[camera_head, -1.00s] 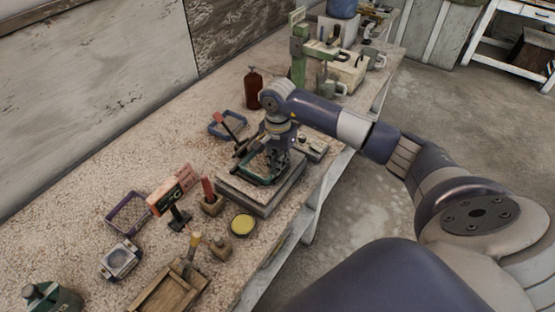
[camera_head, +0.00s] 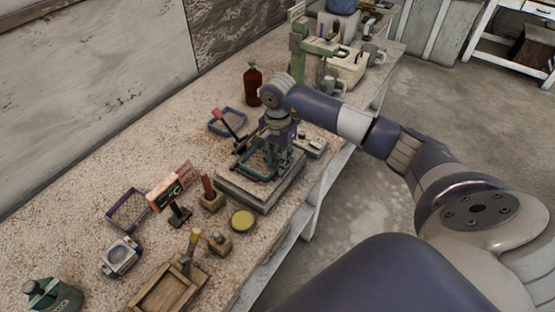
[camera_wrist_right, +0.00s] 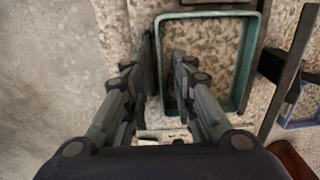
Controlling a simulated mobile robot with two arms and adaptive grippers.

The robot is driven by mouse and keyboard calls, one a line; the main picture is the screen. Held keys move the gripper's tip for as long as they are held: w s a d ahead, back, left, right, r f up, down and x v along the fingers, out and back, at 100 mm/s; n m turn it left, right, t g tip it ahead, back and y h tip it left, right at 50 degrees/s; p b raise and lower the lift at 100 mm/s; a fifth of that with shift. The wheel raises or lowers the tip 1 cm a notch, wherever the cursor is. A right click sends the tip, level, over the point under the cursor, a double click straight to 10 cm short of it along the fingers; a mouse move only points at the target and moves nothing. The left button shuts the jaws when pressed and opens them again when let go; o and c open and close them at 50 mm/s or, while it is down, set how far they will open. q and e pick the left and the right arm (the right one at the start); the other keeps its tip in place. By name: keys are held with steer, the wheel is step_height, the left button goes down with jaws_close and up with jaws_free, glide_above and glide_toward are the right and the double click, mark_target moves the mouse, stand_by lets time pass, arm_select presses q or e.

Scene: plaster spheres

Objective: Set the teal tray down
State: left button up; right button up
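The teal tray (camera_head: 259,172) is a shallow rectangular tray with a teal rim. In the head view it lies level on a grey slab (camera_head: 255,193) on the bench, partly hidden by my right gripper. In the right wrist view the tray (camera_wrist_right: 247,60) fills the upper middle. My right gripper (camera_head: 277,168) points down at the tray's right side. In the wrist view its two fingers (camera_wrist_right: 165,60) stand apart, one on each side of the tray's near-left wall, with a visible gap. My left gripper is not in view.
Behind the tray stand a blue-rimmed tray (camera_head: 227,122) and a brown bottle (camera_head: 252,84). In front are a yellow tin (camera_head: 243,220), a box (camera_head: 170,188), a purple-rimmed tray (camera_head: 127,209) and a wooden tray (camera_head: 168,288). A green press stand (camera_head: 299,55) is farther back.

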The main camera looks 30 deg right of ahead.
step_height(320, 180, up, 12)
steer(key=b, duration=0.3)
steer(key=shift+f+b, duration=0.15)
steer(key=shift+b, duration=0.15)
